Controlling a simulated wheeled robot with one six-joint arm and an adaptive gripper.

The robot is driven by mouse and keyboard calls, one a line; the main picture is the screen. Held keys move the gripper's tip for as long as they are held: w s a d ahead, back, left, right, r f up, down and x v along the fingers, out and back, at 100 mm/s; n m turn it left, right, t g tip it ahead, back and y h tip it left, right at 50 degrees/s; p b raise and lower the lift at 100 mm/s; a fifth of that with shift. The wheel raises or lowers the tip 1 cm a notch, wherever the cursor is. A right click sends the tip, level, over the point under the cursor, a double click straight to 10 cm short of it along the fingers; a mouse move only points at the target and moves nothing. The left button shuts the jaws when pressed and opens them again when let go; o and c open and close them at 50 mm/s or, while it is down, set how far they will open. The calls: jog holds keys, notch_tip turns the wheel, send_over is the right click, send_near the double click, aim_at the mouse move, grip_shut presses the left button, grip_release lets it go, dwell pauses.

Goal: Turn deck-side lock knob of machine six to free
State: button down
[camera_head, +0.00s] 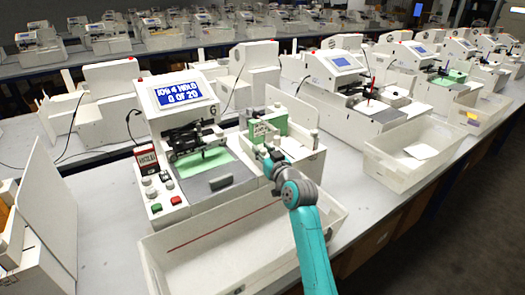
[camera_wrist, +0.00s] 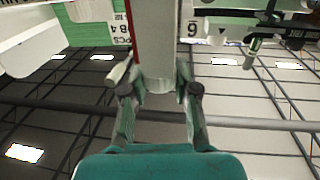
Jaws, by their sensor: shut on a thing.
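The nearest plotter (camera_head: 185,95) has a lit screen reading "JOB 4 HOLD" and "0 OF 20". My gripper (camera_head: 270,160) is at the right side of its deck, beside a green-labelled white holder (camera_head: 262,132). In the head view the knob is hidden by my gripper.
A clear open bin (camera_head: 165,250) stands in front of the plotter, and another bin (camera_head: 420,150) stands to the right. A dark grey block (camera_head: 221,182) lies on the deck. A white upright panel (camera_head: 290,108) rises behind the holder. Other plotters (camera_head: 340,75) line the tables.

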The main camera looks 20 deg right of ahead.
jog(key=shift+d+n+y, duration=0.1)
jog(key=shift+n+y, duration=0.3)
jog(key=shift+y, duration=0.2)
jog(key=shift+f+n+g+y, duration=0.1)
jog(key=shift+n+g+y, duration=0.7)
jog(key=shift+y, duration=0.5)
jog(key=shift+n+g+y, duration=0.5)
jog(key=shift+n+y, duration=0.5)
jog(key=shift+y, duration=0.3)
jog(key=c, duration=0.9)
grip_release()
jog(key=shift+o, duration=0.2)
jog(key=v, duration=1.2)
